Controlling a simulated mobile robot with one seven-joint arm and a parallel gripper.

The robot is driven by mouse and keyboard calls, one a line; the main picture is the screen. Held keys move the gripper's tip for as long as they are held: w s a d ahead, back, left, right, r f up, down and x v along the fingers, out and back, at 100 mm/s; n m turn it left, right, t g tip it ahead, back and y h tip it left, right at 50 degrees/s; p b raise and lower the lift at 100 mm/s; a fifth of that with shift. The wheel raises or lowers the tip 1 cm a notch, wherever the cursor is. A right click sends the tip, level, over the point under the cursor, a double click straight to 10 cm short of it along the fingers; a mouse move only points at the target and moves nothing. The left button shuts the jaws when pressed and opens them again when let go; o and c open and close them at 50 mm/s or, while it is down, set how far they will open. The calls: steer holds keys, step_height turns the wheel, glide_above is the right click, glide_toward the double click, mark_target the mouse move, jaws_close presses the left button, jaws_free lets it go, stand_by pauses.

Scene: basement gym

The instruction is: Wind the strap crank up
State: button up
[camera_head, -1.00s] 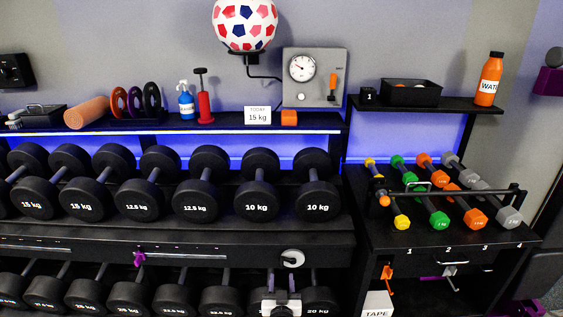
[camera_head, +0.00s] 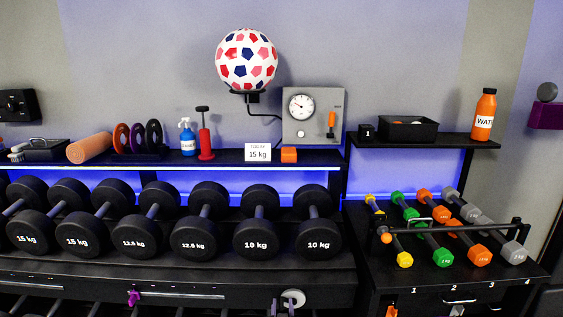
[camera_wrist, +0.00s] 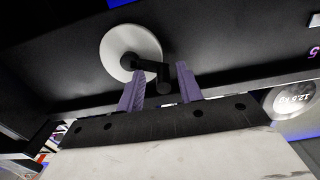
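The strap crank is a white disc (camera_head: 293,298) with a dark handle, on the front of the dark rack beam below the 10 kg dumbbells. In the wrist view the white disc (camera_wrist: 118,45) is at top centre-left, and its black crank handle (camera_wrist: 163,73) points right and down. My gripper (camera_wrist: 161,88) has two purple fingers, spread apart with nothing held. The handle's end appears between and just beyond the fingertips; I cannot tell whether they touch. In the head view my gripper (camera_head: 283,305) shows only at the bottom edge, just left of the disc.
A purple knob (camera_head: 133,298) sits on the same beam to the left. A row of black dumbbells (camera_head: 196,233) lies above it. A side shelf (camera_head: 400,275) with coloured dumbbells stands to the right. A gauge box (camera_head: 314,116) hangs on the wall.

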steer(key=shift+w+a+r, duration=0.2)
steer(key=shift+r, duration=0.1)
steer(key=shift+c, duration=0.8)
steer(key=shift+o, duration=0.9)
steer(key=shift+a+r, duration=0.1)
steer(key=shift+a, duration=0.2)
step_height(320, 180, up, 2)
steer(key=shift+w+p, duration=0.15)
steer(key=shift+p, duration=1)
steer(key=shift+d+b, duration=0.15)
steer(key=shift+b, duration=0.4)
steer(key=shift+c, duration=1)
steer(key=shift+d, duration=0.15)
steer(key=c, duration=0.4)
steer(key=shift+d+f+b, duration=0.2)
steer(key=shift+f+b, duration=0.1)
steer(key=shift+b, duration=0.1)
jaws_close()
steer(key=shift+d+f+b, duration=0.25)
steer(key=shift+d+b, duration=0.05)
steer(key=shift+b, duration=0.15)
steer(key=shift+s+d+f+b, duration=0.1)
steer(key=shift+s+d+b, duration=0.15)
steer(key=shift+b, duration=0.2)
